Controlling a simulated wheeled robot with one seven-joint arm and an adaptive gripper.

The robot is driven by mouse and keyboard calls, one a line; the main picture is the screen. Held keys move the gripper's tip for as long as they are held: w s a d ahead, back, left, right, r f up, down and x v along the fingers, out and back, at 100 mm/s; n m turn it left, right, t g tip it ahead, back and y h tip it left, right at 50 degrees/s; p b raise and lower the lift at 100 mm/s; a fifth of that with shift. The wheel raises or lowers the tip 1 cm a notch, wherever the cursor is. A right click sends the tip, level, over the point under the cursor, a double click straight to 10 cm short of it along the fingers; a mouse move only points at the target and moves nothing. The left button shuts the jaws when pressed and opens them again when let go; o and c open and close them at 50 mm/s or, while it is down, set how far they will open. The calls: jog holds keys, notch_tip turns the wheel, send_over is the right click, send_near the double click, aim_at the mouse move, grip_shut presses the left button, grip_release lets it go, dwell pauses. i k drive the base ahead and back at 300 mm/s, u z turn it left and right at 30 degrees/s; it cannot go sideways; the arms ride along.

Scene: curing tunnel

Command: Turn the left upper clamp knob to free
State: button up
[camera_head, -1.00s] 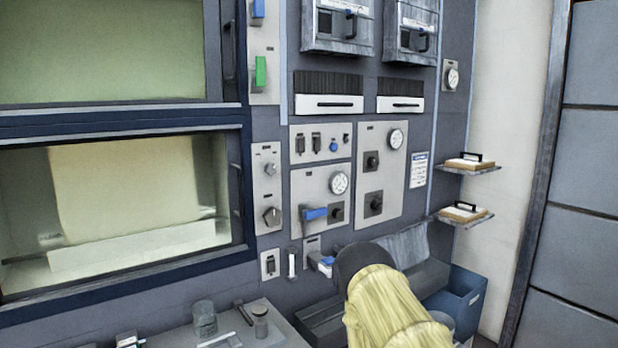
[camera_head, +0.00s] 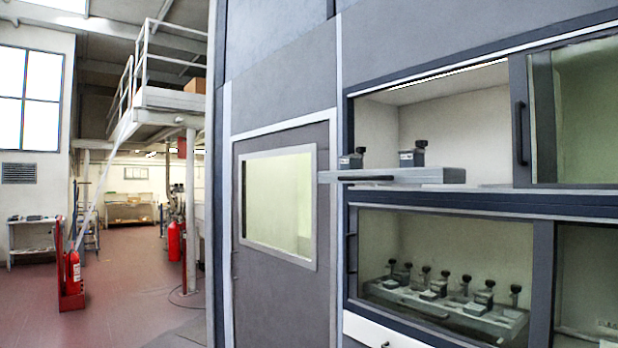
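An upper tray (camera_head: 391,177) sticks out of the open upper chamber at the right of the head view. Two small grey clamps with black knobs stand on it. The left upper clamp knob (camera_head: 360,150) is small and dark, on the clamp at the tray's left end. The right upper clamp knob (camera_head: 421,144) sits a little higher in the picture. Their turned positions are too small to tell. My gripper and arm are not in view.
Below, a lower tray (camera_head: 470,321) with several black-knobbed clamps sits inside the lower chamber. A dark-framed upper door panel (camera_head: 519,105) is at the right. A grey door (camera_head: 255,285) with a window is left of the chambers. Open red floor (camera_head: 125,275) and fire extinguishers (camera_head: 73,272) lie far left.

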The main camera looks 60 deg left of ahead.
aim_at(360, 149)
jog(key=u, duration=1.5)
jog(key=k, duration=1.25)
jog(key=u, duration=0.65)
jog(key=i, duration=0.7)
jog(key=u, duration=0.65)
jog(key=i, duration=1.3)
jog(key=z, duration=0.9)
jog(key=i, duration=0.8)
jog(key=z, duration=0.95)
